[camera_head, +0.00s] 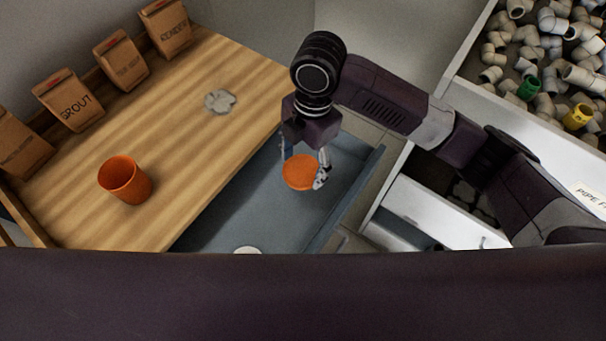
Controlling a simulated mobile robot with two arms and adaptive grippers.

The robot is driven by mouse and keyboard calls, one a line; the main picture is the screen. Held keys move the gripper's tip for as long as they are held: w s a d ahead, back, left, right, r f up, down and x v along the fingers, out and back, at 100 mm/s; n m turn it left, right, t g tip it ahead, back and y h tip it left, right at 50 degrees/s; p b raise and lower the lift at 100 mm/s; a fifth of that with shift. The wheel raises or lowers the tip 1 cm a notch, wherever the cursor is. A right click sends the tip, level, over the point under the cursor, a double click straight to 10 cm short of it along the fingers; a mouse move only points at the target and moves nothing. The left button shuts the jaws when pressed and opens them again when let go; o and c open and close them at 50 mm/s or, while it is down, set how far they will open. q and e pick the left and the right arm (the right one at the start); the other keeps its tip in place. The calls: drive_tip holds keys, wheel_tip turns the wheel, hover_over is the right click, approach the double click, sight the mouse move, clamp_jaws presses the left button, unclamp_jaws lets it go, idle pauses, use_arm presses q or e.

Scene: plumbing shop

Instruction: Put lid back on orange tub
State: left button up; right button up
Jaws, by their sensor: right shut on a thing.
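The orange tub (124,180) stands upright and open on the wooden bench top, at the left. Its lid, a round orange disc (299,173), is between the fingers of my right gripper (304,174). The gripper is shut on the lid and holds it over the grey tray surface, right of the bench; its height there is hard to tell. Part of the lid's rim is hidden by the fingers. My left gripper does not show.
Several brown paper bags (67,100) stand along the bench's back edge. A grey patch (220,101) lies on the wooden bench (190,150). A pale round thing (247,250) is on the grey tray (232,215). A bin of pipe fittings (548,60) is at the upper right.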

sight(304, 169)
wheel_tip(304, 169, up, 7)
drive_tip(key=shift+r, duration=0.2)
drive_tip(key=shift+d, duration=0.1)
idle(0.5)
